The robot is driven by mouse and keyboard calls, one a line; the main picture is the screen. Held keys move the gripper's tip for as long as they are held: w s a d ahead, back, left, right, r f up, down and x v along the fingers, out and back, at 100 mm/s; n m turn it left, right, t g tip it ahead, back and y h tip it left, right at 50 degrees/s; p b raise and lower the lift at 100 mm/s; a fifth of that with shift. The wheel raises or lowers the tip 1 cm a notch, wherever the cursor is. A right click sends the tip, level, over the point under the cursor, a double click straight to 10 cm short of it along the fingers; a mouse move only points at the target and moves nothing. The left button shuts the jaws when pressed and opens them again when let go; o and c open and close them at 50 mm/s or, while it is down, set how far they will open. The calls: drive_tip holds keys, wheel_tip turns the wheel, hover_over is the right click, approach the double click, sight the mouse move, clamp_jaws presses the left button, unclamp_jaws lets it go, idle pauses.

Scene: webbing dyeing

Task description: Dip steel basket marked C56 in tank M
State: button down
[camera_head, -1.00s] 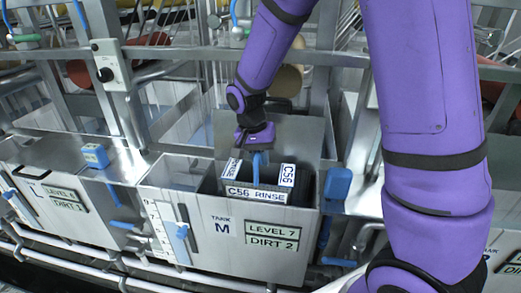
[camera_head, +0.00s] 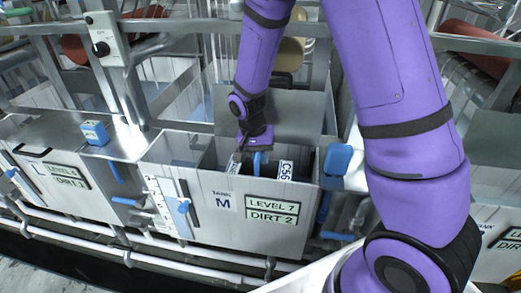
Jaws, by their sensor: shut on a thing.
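My gripper (camera_head: 257,149) points down into tank M (camera_head: 232,222) and is shut on the blue handle of the steel basket marked C56 (camera_head: 285,171). The basket sits low inside the right part of the tank, with only its upper side labels and the handle showing above the front wall. The rest of the basket is hidden by the tank's front wall, and I cannot tell whether it touches the bottom. The tank front carries a label "M" and plates reading "LEVEL 7" and "DIRT 2".
Metal rails run behind.

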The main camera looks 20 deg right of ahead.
drive_tip(key=shift+f, duration=3.3)
wheel_tip(320, 180, up, 24)
drive_tip(key=shift+f, duration=0.15)
idle(0.5)
drive_tip(key=shift+a, duration=0.1)
